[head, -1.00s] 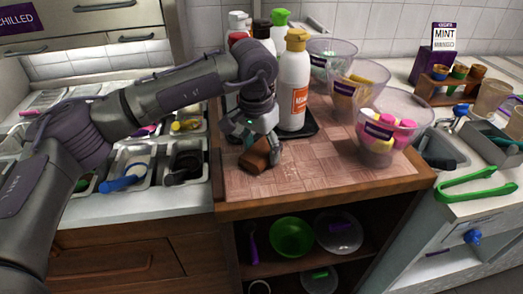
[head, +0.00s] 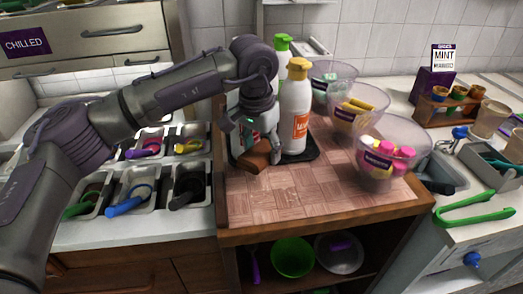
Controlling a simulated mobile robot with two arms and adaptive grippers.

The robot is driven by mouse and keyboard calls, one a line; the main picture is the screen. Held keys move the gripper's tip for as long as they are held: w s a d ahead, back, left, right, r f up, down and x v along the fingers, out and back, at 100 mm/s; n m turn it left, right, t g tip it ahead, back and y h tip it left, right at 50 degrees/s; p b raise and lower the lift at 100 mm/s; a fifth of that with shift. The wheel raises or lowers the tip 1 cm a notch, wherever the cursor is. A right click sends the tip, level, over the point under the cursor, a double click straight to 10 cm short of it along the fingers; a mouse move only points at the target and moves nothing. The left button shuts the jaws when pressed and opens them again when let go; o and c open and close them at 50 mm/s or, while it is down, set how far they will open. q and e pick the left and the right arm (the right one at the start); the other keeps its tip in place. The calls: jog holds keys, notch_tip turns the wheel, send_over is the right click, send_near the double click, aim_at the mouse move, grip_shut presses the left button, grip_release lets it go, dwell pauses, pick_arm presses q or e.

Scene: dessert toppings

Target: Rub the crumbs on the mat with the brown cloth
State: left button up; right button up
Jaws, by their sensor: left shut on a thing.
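My left gripper (head: 259,143) is at the back left of the pinkish checked mat (head: 290,190), beside the bottles. It is shut on the brown cloth (head: 256,157), which shows as a folded brown lump under the fingers. The cloth is at or just above the mat; I cannot tell whether it touches. The crumbs are too small to make out clearly. My right gripper is not in view.
A white bottle with an orange label (head: 295,105) stands on a dark tray (head: 300,156) close to the gripper. Clear bowls, one with pink and yellow sweets (head: 388,160), line the right side. The front of the mat is clear. Topping bins (head: 130,187) lie left.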

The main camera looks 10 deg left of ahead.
pick_arm(q)
jog(key=shift+f, duration=0.1)
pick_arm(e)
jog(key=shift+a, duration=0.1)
pick_arm(q)
jog(key=shift+s+r+p, duration=0.1)
jog(key=shift+r+p, duration=0.5)
jog(key=shift+r, duration=0.35)
jog(key=shift+r+p, duration=0.35)
jog(key=shift+r, duration=0.2)
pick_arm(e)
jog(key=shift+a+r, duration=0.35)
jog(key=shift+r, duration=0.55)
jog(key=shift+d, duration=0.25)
